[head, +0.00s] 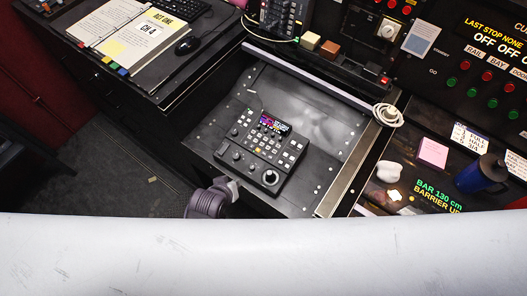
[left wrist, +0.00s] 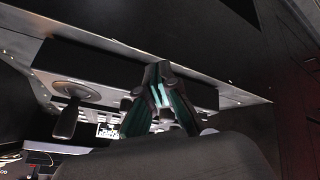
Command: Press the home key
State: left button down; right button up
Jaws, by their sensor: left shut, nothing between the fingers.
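A small dark control unit (head: 262,150) with rows of keys, a lit colour screen (head: 275,125) and a round knob (head: 270,178) lies on the black desk panel. The home key cannot be told apart from the other keys at this size. My left gripper (head: 234,187) is at the near left corner of the unit, low beside its front edge; whether it touches the unit is unclear. In the left wrist view the fingers (left wrist: 158,76) come together, empty, in front of a dark surface. My right gripper is not in view.
A blue mug (head: 482,174), a white cup-like object (head: 389,172) and a pink note (head: 433,153) are on the right. Papers (head: 150,40) and a mouse (head: 187,46) are at upper left. The panel behind the unit is clear.

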aim_at(264, 154)
pick_arm(q)
jog(key=w+d+r+n+t+h+p, duration=0.1)
jog(key=w+d+r+p, duration=0.1)
jog(key=r, duration=0.5)
jog(key=w+d+r+n+t+h+p, duration=0.1)
jog(key=w+d+r+t+p, duration=0.1)
jog(key=w+d+r, duration=0.3)
notch_tip(264, 154, up, 4)
jog(key=shift+w+d+f+n, duration=0.25)
jog(key=shift+w+d+n, duration=0.05)
jog(key=shift+d, duration=0.2)
jog(key=shift+f, duration=0.1)
jog(key=f+b, duration=0.8)
jog(key=shift+w+d, duration=0.25)
jog(key=shift+w, duration=0.15)
jog(key=shift+w+d+f, duration=0.1)
jog(key=shift+f, duration=0.2)
jog(key=shift+f, duration=0.4)
